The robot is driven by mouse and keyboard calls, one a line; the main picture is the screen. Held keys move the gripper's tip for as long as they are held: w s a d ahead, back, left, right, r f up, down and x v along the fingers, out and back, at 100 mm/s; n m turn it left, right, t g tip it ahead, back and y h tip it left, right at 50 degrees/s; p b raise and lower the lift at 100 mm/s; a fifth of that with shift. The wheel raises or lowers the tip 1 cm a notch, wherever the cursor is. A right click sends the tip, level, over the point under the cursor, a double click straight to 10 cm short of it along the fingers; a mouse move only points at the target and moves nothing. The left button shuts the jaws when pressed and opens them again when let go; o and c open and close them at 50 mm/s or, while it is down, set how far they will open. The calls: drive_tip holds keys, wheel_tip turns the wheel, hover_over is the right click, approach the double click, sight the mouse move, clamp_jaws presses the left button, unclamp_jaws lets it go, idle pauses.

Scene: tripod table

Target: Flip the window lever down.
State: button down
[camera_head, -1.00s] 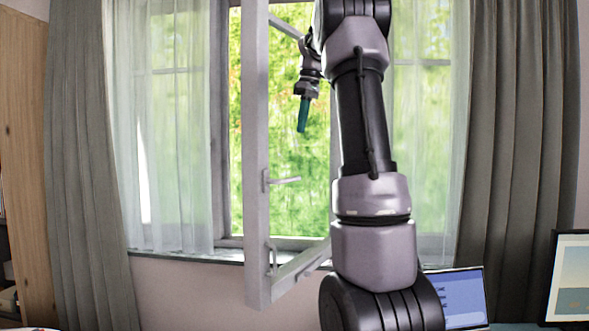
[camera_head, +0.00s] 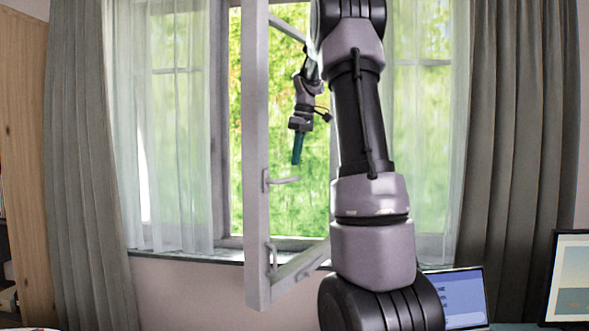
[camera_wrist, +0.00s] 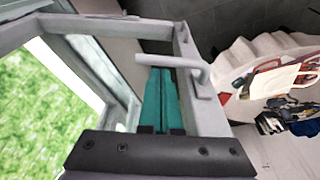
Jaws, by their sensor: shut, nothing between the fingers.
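The window lever (camera_head: 284,180) is a light grey handle on the edge of the open window sash (camera_head: 256,130). It sticks out roughly level to the right. My gripper (camera_head: 296,163), with teal fingers, points down just above the lever in the head view. The fingers are together and hold nothing. In the wrist view the lever (camera_wrist: 172,62) crosses just beyond the fingertips of my gripper (camera_wrist: 165,72). I cannot tell whether they touch.
A second handle (camera_head: 271,256) sits low on the sash. Sheer curtains (camera_head: 175,130) and grey curtains (camera_head: 85,150) hang on both sides. A laptop (camera_head: 456,293) and a framed picture (camera_head: 572,278) stand at lower right.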

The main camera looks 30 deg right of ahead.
sight(295, 179)
drive_tip(key=shift+w+a+f, duration=0.1)
drive_tip(key=shift+w+f, duration=0.05)
drive_tip(key=shift+f, duration=0.75)
drive_tip(key=shift+w+a+f, duration=0.1)
drive_tip(key=shift+w+f, duration=0.05)
drive_tip(key=shift+f, duration=0.75)
